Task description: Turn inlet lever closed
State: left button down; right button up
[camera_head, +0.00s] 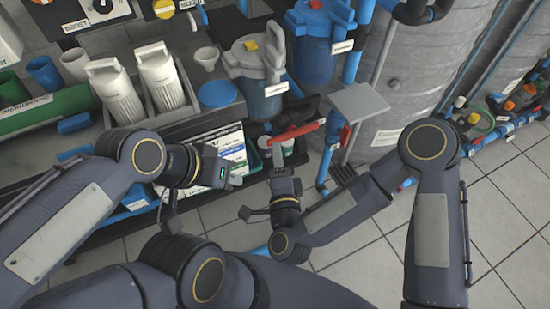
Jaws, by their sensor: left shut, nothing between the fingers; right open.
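A red lever-like bar (297,131) lies tilted just beyond my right gripper, near the rack's front edge. A smaller red handle (345,136) sits on the blue pipework to its right. No label shows which of the two is the inlet lever. My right gripper (280,160) is open, with its fingers pointing up toward the red bar; whether they touch it I cannot tell. My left gripper (236,181) is shut and empty, left of the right gripper, in front of the white printed sheets.
White cartridges (162,75) and a blue disc (217,94) are on the rack at left. A grey plate (358,102) and a large grey tank (415,65) are at right. Tiled floor (480,190) is open at right.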

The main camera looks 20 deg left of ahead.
aim_at(294, 134)
pick_arm(q)
notch_tip(294, 134, down, 3)
jog(key=shift+r+b, duration=0.2)
jog(key=shift+b, duration=0.7)
pick_arm(e)
jog(key=w+a+f+m+h, duration=0.1)
jog(key=w+a+f, duration=0.1)
jog(key=w, duration=0.3)
jog(key=shift+w+a+f+t, duration=0.3)
jog(key=shift+a, duration=0.3)
jog(key=shift+c, duration=0.3)
grip_shut()
